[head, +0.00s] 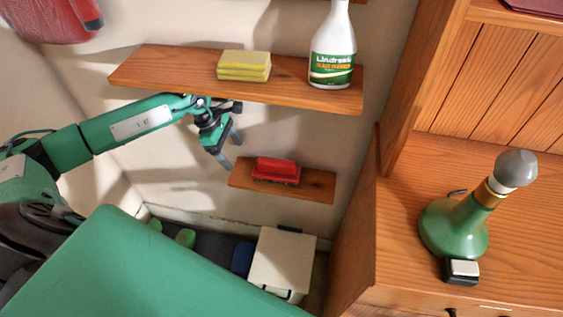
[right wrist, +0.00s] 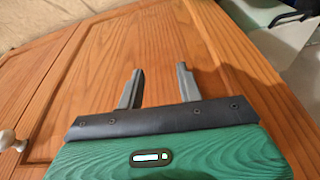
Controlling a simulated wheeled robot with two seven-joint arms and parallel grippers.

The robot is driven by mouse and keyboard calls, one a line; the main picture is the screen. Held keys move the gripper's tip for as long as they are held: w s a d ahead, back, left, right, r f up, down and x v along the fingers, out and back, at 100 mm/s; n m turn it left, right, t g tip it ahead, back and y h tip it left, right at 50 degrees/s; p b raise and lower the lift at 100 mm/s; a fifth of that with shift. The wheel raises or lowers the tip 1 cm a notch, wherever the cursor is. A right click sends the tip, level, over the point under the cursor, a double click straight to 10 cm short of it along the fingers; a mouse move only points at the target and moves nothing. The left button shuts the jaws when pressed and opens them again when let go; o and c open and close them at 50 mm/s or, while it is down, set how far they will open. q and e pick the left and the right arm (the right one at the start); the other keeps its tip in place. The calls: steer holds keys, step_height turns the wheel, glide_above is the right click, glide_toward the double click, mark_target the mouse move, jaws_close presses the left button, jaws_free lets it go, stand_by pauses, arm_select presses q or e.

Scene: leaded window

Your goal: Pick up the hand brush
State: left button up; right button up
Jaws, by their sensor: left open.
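The hand brush (head: 276,171) is red, with a darker lower edge. It lies on the small lower wooden shelf (head: 318,187) in the head view. My left gripper (head: 231,150) is open and empty, just left of the brush and above the left end of that shelf. Its fingers point down and are apart from the brush. My right gripper (right wrist: 158,72) shows in the right wrist view with its two fingers spread and nothing between them, over an orange-brown wooden panelled surface. The brush does not show in that view.
The upper shelf (head: 180,72) hangs above my left gripper and holds yellow sponges (head: 244,66) and a cleaner bottle (head: 333,55). A wooden cabinet (head: 400,260) at right bears a green flask-shaped object (head: 452,230). A pale box (head: 282,258) stands below.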

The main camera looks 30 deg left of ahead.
mark_target(279, 168)
arm_select(q)
steer(key=d, duration=0.2)
steer(key=w+d, duration=0.1)
steer(key=d, duration=0.2)
steer(key=w+d+p, duration=0.1)
steer(key=d, duration=0.1)
steer(key=shift+d+r, duration=0.15)
steer(key=shift+d, duration=0.05)
steer(key=d, duration=0.2)
steer(key=w+d, duration=0.1)
steer(key=d, duration=0.1)
steer(key=shift+w, duration=0.1)
steer(key=x, duration=0.5)
steer(key=shift+d, duration=0.1)
arm_select(e)
steer(key=f, duration=0.2)
steer(key=shift+s+f+g, duration=0.3)
steer(key=shift+f, duration=0.1)
arm_select(q)
steer(key=shift+f, duration=0.4)
arm_select(e)
steer(key=shift+f, duration=0.4)
arm_select(q)
steer(key=c, duration=1.1)
steer(key=shift+r, duration=0.1)
arm_select(e)
steer(key=shift+r, duration=0.1)
